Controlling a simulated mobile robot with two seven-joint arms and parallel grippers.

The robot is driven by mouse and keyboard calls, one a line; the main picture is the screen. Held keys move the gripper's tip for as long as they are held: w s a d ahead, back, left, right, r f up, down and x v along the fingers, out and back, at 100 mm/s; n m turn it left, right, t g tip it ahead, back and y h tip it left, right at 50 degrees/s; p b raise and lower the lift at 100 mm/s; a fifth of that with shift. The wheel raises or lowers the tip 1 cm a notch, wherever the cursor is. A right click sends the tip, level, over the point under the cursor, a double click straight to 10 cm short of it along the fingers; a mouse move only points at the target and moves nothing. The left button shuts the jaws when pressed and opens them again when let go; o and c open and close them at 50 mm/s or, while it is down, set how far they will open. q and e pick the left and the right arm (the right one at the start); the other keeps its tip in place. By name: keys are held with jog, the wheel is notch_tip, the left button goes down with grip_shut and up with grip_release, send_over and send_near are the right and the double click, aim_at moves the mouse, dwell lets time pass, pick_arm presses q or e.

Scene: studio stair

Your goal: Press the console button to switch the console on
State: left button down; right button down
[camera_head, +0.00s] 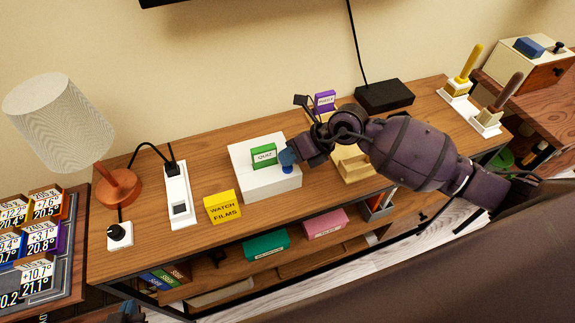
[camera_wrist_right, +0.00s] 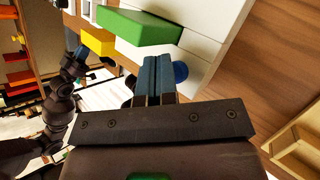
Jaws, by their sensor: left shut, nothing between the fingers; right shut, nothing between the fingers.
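The console is a white box (camera_head: 262,182) on the wooden shelf unit, with a green QUIZ card (camera_head: 264,155) standing on top. A round blue button (camera_head: 288,169) sits at its front right. My right gripper (camera_head: 287,157) is shut and empty, with its blue fingertips right at the button. In the right wrist view the shut fingers (camera_wrist_right: 154,80) partly cover the blue button (camera_wrist_right: 181,72) beside the white console (camera_wrist_right: 205,45). I cannot tell whether they touch or press it. My left gripper (camera_head: 130,309) is shut, low at the bottom left and partly cut off.
A yellow WATCH FILMS card (camera_head: 222,207) stands left of the console, near a white power strip (camera_head: 179,196) and a lamp (camera_head: 117,186). A wooden holder (camera_head: 355,164) and black box (camera_head: 384,95) are to the right.

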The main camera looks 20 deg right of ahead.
jog(key=shift+f, duration=0.5)
dwell(0.6)
jog(key=shift+r, duration=0.2)
jog(key=shift+r+p, duration=0.65)
jog(key=shift+r, duration=0.05)
